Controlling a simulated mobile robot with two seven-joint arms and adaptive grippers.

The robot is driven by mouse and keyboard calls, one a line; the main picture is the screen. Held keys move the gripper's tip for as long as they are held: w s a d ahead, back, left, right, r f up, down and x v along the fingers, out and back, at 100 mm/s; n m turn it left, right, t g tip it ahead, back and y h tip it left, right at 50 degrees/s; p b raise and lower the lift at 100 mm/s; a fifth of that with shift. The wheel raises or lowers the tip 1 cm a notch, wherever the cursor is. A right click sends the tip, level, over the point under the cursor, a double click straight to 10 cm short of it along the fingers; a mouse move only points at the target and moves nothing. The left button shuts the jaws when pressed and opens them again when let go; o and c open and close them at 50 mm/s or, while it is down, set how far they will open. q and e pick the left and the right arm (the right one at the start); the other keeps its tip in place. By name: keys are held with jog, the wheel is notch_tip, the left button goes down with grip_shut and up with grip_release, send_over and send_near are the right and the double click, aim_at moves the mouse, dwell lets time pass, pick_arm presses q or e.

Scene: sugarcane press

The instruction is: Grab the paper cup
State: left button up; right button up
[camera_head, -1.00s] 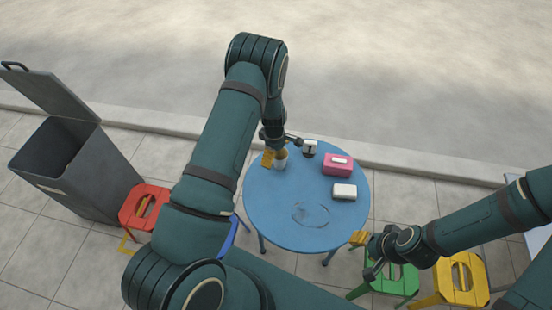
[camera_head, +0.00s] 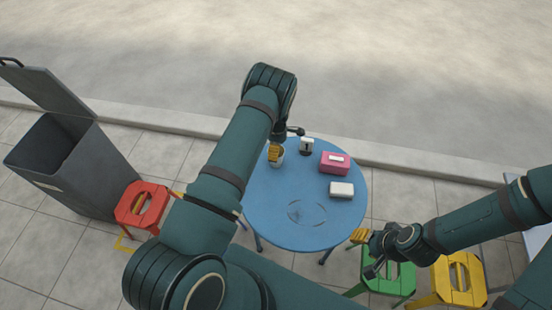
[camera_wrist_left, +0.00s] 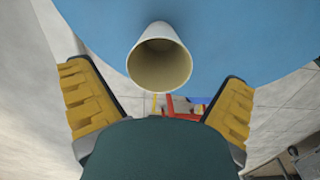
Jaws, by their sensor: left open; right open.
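The paper cup (camera_wrist_left: 160,62) is white outside and tan inside. In the left wrist view it is at the top centre with its mouth facing the camera, ahead of and between the spread yellow fingers of my left gripper (camera_wrist_left: 158,108). No finger touches it in that view. In the head view the cup (camera_head: 279,161) stands at the left of the blue round table (camera_head: 262,212), partly hidden by my left gripper (camera_head: 275,153). My right gripper (camera_head: 364,252) is open and empty, beyond the table's lower right edge.
A pink box (camera_head: 334,163), a white box (camera_head: 342,190) and a small dark-and-white item (camera_head: 307,145) are on the table. Red (camera_head: 142,206), green (camera_head: 392,276) and yellow (camera_head: 458,280) stools surround it. A grey bin (camera_head: 68,165) stands open at left. The table front is clear.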

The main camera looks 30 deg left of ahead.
aim_at(277, 165)
pick_arm(q)
jog(key=f+b, duration=0.1)
jog(key=f, duration=0.4)
jog(key=shift+a, duration=0.2)
jog(key=shift+s, duration=0.1)
jog(key=c, duration=0.7)
jog(key=shift+c, duration=0.2)
